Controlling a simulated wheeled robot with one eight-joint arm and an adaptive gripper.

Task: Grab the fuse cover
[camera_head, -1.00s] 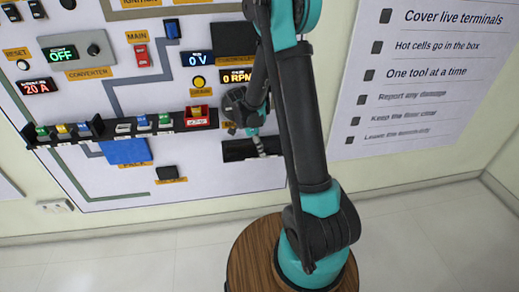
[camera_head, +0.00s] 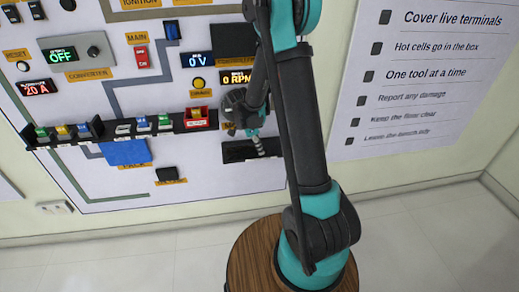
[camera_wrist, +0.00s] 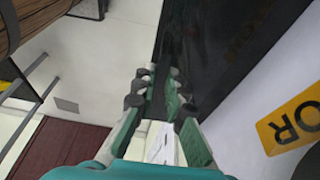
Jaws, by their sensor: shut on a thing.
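My gripper (camera_head: 258,148) is low at the panel, in front of a black recess or tray (camera_head: 236,157) under the motor area. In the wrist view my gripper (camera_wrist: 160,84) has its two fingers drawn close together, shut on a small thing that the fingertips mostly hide. I take this to be the fuse cover, but its shape and colour cannot be made out. In the head view my wrist and fingers also hide it.
A black rack (camera_head: 105,133) with several small coloured parts runs left of my gripper. A red box (camera_head: 196,118) sits at its right end. A blue pad (camera_head: 125,152) is below. A yellow label (camera_wrist: 290,120) is close to my fingers. The floor is clear.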

